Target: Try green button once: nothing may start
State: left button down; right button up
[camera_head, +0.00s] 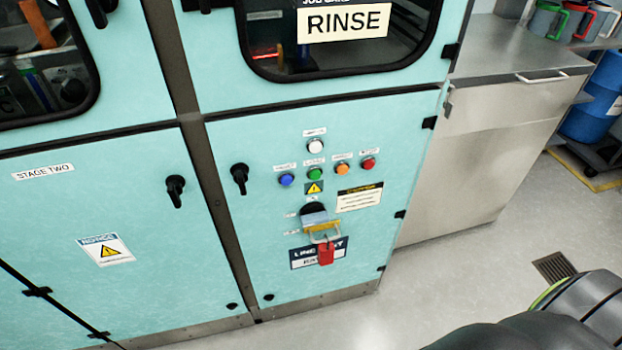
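The green button (315,173) is on the teal cabinet panel (370,235) in the middle of the view. A blue button (286,180) is to its left, and an orange button (342,168) and a red button (368,163) are to its right. A white button (315,146) is above it. Below the buttons is a switch with a yellow and grey hasp (320,222), and a red padlock (325,253) hangs from it. Neither gripper shows. A dark rounded arm part of mine is at the bottom right, away from the panel.
A RINSE sign (345,22) is on the window above. Black latch handles (239,178) stick out left of the buttons. A steel counter (500,130) stands to the right, with a blue drum (595,105) beyond it. The floor before the panel looks clear.

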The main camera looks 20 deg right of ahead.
aim_at(316, 174)
jog(key=l+z, duration=0.1)
jog(key=z, duration=0.3)
jog(key=i+l+z, duration=0.1)
jog(key=z, duration=0.3)
